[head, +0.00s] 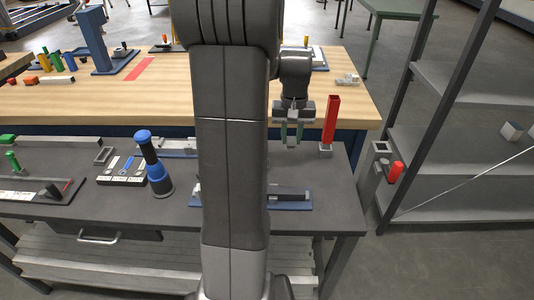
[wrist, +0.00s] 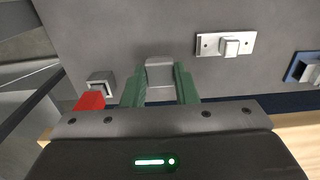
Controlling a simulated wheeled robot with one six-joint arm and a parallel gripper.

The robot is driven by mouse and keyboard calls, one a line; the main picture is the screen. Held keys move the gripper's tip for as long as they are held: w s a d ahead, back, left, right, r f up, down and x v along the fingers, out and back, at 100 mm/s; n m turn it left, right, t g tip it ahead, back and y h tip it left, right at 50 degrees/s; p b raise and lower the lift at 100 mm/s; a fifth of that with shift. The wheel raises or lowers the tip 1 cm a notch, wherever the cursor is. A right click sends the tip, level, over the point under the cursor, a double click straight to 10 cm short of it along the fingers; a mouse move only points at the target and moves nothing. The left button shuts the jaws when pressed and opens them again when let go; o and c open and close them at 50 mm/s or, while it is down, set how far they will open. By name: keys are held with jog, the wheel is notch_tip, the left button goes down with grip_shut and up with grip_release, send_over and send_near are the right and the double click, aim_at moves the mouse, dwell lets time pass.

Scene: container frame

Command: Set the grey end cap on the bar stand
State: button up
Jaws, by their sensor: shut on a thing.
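My gripper (head: 292,140) hangs above the right part of the grey bench, just left of the red bar. In the wrist view its green fingers (wrist: 160,92) are shut on a small grey block, which I take for the grey end cap (wrist: 160,72). A red square bar (head: 331,118) stands upright in a small grey foot (head: 325,148), which looks like the bar stand. The bar and foot show left of the fingers in the wrist view, the red part (wrist: 90,101) partly cut off by my gripper body. The cap is apart from the bar.
A white plate with a grey block (wrist: 207,43) and a blue-edged part (wrist: 293,73) lie on the bench. A blue fixture (head: 290,205) is near the front. A blue-topped post (head: 150,160) stands left of my arm. Metal shelves (head: 450,150) are at right.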

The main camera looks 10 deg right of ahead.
aim_at(291, 139)
notch_tip(291, 139, down, 9)
jog(key=shift+r, duration=0.2)
dwell(0.3)
jog(key=o, duration=0.9)
jog(key=shift+f, duration=0.1)
jog(key=shift+o, duration=0.2)
notch_tip(291, 139, up, 12)
jog(key=shift+r, duration=0.15)
